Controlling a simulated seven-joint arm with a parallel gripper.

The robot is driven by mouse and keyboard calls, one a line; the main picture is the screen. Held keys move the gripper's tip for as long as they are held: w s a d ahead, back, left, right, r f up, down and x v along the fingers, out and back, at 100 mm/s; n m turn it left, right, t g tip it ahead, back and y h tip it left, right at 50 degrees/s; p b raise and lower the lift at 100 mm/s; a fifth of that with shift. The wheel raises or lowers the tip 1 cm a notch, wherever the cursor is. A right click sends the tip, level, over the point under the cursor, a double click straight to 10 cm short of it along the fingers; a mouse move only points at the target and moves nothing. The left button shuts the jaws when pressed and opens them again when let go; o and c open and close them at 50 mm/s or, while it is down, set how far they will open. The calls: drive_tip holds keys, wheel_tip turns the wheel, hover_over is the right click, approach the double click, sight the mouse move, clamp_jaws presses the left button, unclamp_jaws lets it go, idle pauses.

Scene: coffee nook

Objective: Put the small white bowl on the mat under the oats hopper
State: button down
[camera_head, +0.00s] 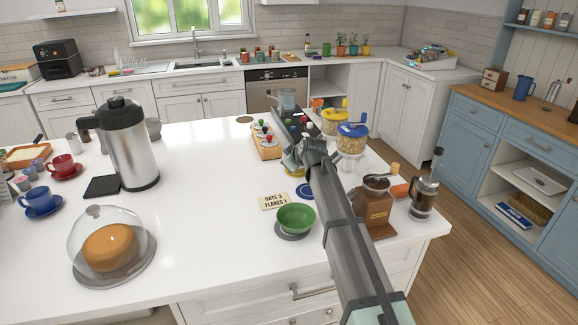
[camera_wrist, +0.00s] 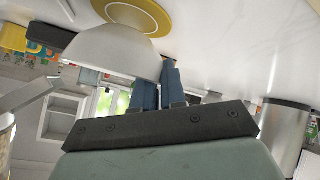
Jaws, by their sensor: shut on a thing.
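The small white bowl (camera_wrist: 118,52) fills the upper left of the wrist view, which looks upside down. My gripper (camera_wrist: 160,88) is shut on its rim. In the head view my gripper (camera_head: 303,153) is over the counter near the hoppers, and I cannot make out the bowl there. The bowl's base is close to a yellow mat (camera_wrist: 158,12); I cannot tell whether they touch. A yellow-lidded hopper (camera_head: 333,121) and a blue-lidded hopper (camera_head: 352,140) stand beyond my arm. A blue mat (camera_head: 305,191) is partly hidden. No readable label shows which hopper holds oats.
A green bowl (camera_head: 296,217) sits on a grey mat beside a card (camera_head: 274,201) reading "OATS 3 FLAKES 1". A wooden grinder (camera_head: 377,208) and French press (camera_head: 424,197) stand right of my arm. A wooden rack (camera_head: 265,145) is left of my gripper. The counter's middle is clear.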

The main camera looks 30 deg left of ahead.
drive_tip(key=shift+f, duration=0.75)
drive_tip(key=shift+f, duration=0.15)
drive_tip(key=c, duration=1.2)
unclamp_jaws()
drive_tip(key=v, duration=1.2)
